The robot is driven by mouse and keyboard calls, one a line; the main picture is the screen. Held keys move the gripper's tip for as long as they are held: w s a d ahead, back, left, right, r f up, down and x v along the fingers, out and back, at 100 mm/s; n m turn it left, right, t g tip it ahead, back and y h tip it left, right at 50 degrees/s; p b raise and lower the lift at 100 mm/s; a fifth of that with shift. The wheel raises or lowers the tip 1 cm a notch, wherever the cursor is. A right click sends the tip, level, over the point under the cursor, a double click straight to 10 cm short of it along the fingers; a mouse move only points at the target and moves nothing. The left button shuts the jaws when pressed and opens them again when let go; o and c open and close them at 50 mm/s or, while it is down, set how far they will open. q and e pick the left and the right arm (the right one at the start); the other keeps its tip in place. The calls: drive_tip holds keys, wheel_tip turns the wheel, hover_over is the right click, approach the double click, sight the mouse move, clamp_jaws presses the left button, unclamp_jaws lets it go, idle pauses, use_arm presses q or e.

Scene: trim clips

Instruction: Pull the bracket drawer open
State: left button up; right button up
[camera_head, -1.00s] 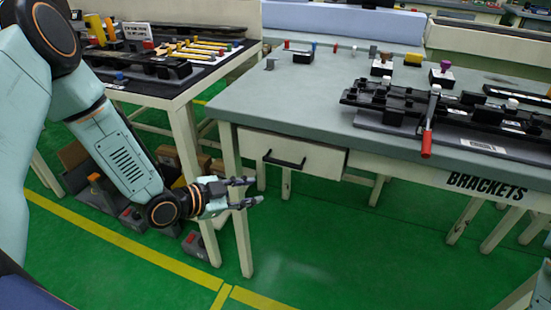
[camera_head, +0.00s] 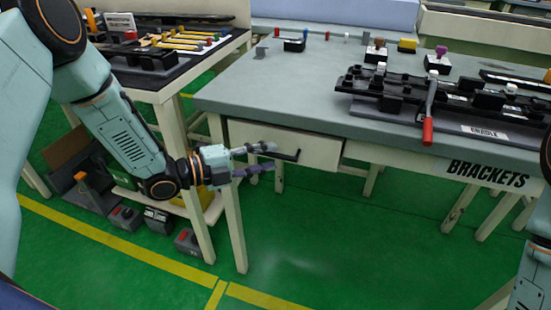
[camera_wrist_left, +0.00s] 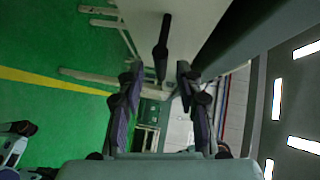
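The bracket drawer (camera_head: 318,153) is a pale panel under the front edge of the grey-topped bench, and it looks closed. Its black bar handle (camera_head: 291,155) is partly hidden behind my left gripper (camera_head: 272,159). In the left wrist view, the dark handle (camera_wrist_left: 163,48) lies ahead of and between the two spread fingers of my left gripper (camera_wrist_left: 156,76). The fingers are open with gaps on both sides of the handle, and I see no contact. My right gripper is out of view; only part of my right arm shows at the right edge.
The bench top (camera_head: 270,100) overhangs the drawer. A black fixture with a red-handled lever (camera_head: 428,130) stands on it, above the BRACKETS label (camera_head: 488,173). A bench leg (camera_head: 234,225) stands below my left gripper. Green floor in front is clear.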

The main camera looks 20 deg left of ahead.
sight(272, 156)
use_arm(q)
drive_tip(key=b+x, duration=0.1)
drive_tip(key=x, duration=0.2)
drive_tip(key=shift+w, duration=0.1)
drive_tip(key=shift+r, duration=0.1)
clamp_jaws()
idle(0.3)
idle(0.4)
